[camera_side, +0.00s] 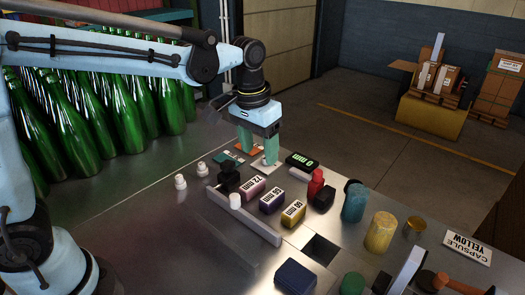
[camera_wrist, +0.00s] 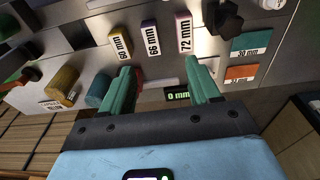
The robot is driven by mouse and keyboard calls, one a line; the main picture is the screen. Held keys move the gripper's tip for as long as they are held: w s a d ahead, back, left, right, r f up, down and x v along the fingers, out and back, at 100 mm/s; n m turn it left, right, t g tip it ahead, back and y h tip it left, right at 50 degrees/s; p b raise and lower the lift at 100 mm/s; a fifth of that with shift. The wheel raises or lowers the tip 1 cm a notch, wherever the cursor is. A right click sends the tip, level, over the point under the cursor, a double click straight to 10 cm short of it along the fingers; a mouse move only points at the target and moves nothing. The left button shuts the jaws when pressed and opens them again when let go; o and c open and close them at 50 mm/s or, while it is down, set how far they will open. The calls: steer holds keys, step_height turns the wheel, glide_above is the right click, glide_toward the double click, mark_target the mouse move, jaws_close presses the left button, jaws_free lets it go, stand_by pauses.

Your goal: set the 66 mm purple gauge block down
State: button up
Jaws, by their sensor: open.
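The 66 mm purple gauge block (camera_side: 271,201) rests on the metal bench beside a long metal rail. It lies between the pink 72 mm block (camera_side: 251,188) and the yellow 60 mm block (camera_side: 293,213), apart from both. In the wrist view the purple block (camera_wrist: 150,38) lies beyond my fingertips, its label readable. My gripper (camera_side: 258,152) is open, with green fingers spread and nothing between them. It hangs behind the blocks in the side view, apart from the purple block. Its fingers also show in the wrist view (camera_wrist: 160,74).
A black display reading 0 mm (camera_side: 302,160) and a red-and-black device (camera_side: 318,188) stand right of my gripper. Blue (camera_side: 355,203) and yellow (camera_side: 380,233) cylinders stand farther right. The metal rail (camera_side: 243,217) runs in front of the blocks. Green bottles (camera_side: 105,110) crowd the left.

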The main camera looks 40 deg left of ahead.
steer(key=s+a+t, duration=0.5)
steer(key=s+a, duration=0.2)
steer(key=s, duration=0.4)
steer(key=shift+s+f+t, duration=0.35)
steer(key=shift+f+t, duration=0.05)
stand_by(0.7)
